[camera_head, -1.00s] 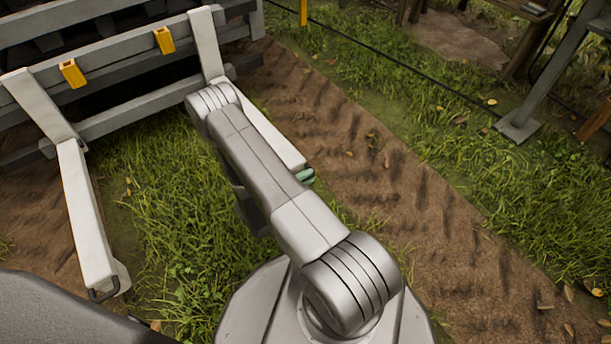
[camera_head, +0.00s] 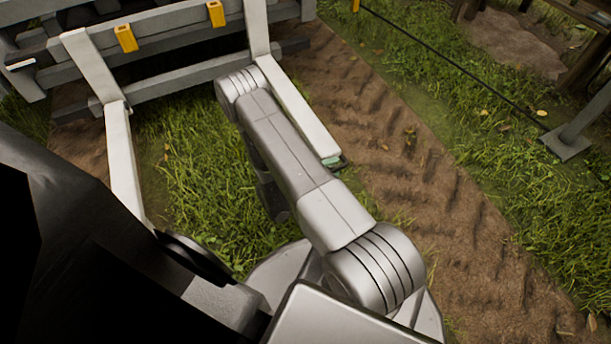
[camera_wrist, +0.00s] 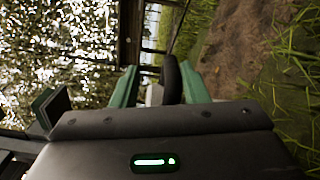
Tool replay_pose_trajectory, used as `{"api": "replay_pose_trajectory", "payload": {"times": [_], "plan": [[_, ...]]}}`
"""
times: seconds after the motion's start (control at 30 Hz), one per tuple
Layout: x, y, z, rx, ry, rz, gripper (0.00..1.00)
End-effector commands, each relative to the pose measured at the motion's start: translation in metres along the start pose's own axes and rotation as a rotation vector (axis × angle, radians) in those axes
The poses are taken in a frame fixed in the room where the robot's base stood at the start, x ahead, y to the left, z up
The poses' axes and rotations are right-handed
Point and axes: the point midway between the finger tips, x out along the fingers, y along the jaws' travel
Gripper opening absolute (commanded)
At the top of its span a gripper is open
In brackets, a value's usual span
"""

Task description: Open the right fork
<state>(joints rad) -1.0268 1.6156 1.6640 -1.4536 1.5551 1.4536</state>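The right fork (camera_head: 298,112) is a long white arm jointed to the grey carriage in the head view, pointing down and to the right. A dark handle (camera_wrist: 171,80) is at its tip. My gripper (camera_wrist: 160,84) has two green fingers, set apart, with the handle between them. The handle lies close to the right finger, and a gap shows beside the left finger. I cannot tell whether it touches. In the head view, a bit of green shows at the fork's tip; my arm hides most of the gripper.
The left fork (camera_head: 121,150) also points down from the carriage (camera_head: 180,75), its lower end hidden behind dark parts of my body. Yellow clips (camera_head: 126,38) sit on the carriage. Grass and a dirt strip (camera_head: 440,210) lie to the right. A grey post foot (camera_head: 565,144) stands at far right.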

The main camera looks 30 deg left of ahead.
Motion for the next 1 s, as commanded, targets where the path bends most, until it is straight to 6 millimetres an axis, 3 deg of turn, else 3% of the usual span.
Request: {"api": "replay_pose_trajectory", "payload": {"times": [0.53, 0.73, 1.0], "plan": [[-0.09, 0.002, -0.002, 0.003, 0.008, 0.002, 0.38], [-0.106, 0.001, -0.002, 0.002, 0.006, 0.001, 0.38], [-0.109, 0.0, -0.002, 0.002, 0.005, 0.0, 0.38]]}}
